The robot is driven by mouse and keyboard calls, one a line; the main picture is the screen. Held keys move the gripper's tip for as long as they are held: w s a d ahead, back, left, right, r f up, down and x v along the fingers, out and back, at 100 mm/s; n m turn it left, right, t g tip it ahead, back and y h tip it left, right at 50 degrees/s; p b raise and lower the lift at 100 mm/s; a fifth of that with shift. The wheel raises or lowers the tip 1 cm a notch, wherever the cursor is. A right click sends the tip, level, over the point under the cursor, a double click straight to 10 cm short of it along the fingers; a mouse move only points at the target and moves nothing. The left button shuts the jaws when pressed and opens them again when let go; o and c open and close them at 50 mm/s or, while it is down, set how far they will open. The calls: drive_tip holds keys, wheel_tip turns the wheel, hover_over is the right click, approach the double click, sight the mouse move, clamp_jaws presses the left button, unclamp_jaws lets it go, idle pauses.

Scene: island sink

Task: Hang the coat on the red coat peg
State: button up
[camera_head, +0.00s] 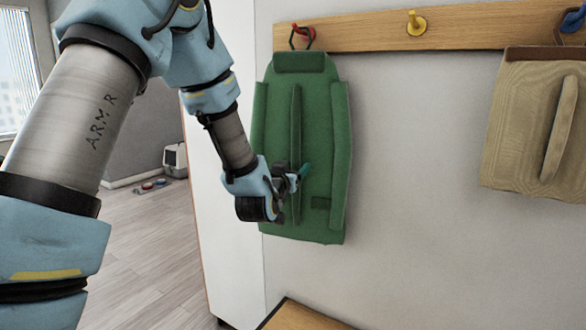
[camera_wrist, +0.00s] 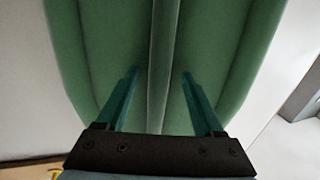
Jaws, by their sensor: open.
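The green coat (camera_head: 335,120) hangs flat against the wall in the head view, below the red coat peg (camera_head: 311,34) at the left end of a wooden rail. A dark loop at the coat's top is around the red peg. My gripper (camera_head: 298,176) is in front of the coat's lower middle, by its raised vertical ridge. In the wrist view the coat (camera_wrist: 215,45) fills the middle, and my gripper (camera_wrist: 160,75) is open, with one teal finger on each side of the ridge. The fingers look apart from the ridge; whether the tips touch the coat's face is unclear.
The wooden rail (camera_head: 365,33) also carries an empty yellow peg (camera_head: 416,23) and, at far right, a blue peg (camera_head: 573,20) with a tan coat (camera_head: 520,125). A wooden surface (camera_head: 305,317) lies below. The wall between the coats is clear.

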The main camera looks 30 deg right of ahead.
drive_tip(key=b+v, duration=0.3)
drive_tip(key=v, duration=0.8)
drive_tip(key=w+a+f+n+g+y+p, duration=0.1)
drive_tip(key=w+a+f+n+g+y, duration=0.2)
drive_tip(key=a, duration=0.5)
drive_tip(key=w+a+f+g+y+p, duration=0.1)
drive_tip(key=w+a+f+y, duration=0.3)
drive_tip(key=a, duration=0.5)
drive_tip(key=s+a+f+n+g+y+p, duration=0.1)
drive_tip(key=s+a+n+g+y, duration=0.1)
drive_tip(key=s+a, duration=0.4)
drive_tip(key=s+a+f+n+g+y+p, duration=0.1)
drive_tip(key=s+a+n+g+y, duration=0.2)
drive_tip(key=a, duration=0.9)
drive_tip(key=s+g, duration=0.2)
drive_tip(key=s, duration=0.1)
drive_tip(key=shift+s+a+f+y, duration=0.15)
drive_tip(key=shift+a+f+y, duration=0.15)
drive_tip(key=shift+f+y, duration=0.1)
